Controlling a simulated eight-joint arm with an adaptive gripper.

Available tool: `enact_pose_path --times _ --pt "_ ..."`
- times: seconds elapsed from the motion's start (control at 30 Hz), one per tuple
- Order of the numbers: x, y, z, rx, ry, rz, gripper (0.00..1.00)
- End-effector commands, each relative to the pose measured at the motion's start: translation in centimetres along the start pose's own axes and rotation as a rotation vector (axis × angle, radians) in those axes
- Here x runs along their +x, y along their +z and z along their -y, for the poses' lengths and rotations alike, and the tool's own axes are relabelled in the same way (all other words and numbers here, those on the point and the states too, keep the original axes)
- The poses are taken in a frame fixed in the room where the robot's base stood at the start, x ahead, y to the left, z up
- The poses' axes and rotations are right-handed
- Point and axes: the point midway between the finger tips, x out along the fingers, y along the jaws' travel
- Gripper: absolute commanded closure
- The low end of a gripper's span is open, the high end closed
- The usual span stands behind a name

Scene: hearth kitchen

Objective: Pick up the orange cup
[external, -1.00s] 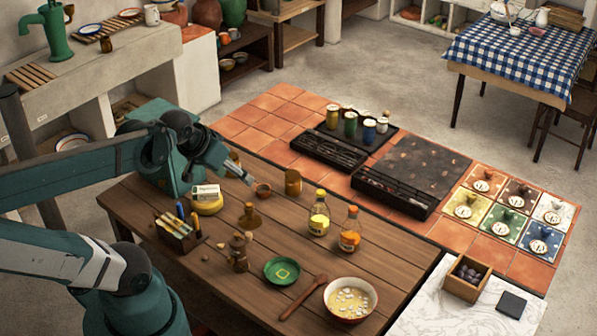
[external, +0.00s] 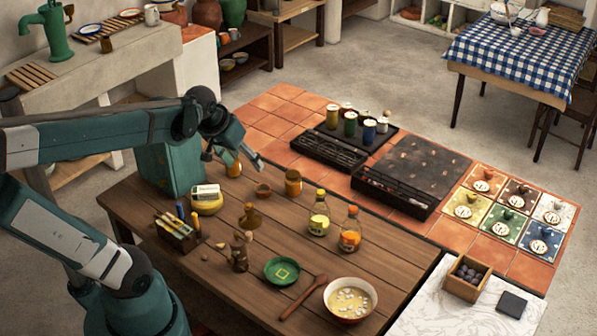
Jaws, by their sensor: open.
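An orange-amber cup (external: 233,167) stands near the back edge of the wooden table, partly hidden by my gripper. A brownish-amber jar or cup (external: 293,183) stands to its right. My gripper (external: 232,159) is open, pointing down, with its fingers on either side of the orange-amber cup in the picture. I cannot tell from this angle whether the fingers are around the cup or in front of it, or whether they touch it. Another orange-toned small cup (external: 484,174) stands on the orange mat at the far right.
A small terracotta bowl (external: 263,190), a yellow round dish (external: 206,203) with a pale block, and a dark bottle (external: 251,216) stand nearby. Yellow (external: 319,218) and orange (external: 349,234) bottles stand farther right. Several coloured jars sit on a black tray (external: 327,127) behind.

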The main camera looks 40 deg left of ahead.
Motion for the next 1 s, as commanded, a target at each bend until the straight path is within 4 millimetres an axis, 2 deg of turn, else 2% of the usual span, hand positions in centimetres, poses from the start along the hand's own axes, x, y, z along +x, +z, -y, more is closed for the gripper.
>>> enact_pose_path --times 0.47,1.0 --pt "4.9 -4.4 1.9 -0.105 -0.030 0.098 0.48" --pt "12.1 -8.3 4.7 -0.227 -0.067 0.206 0.48"
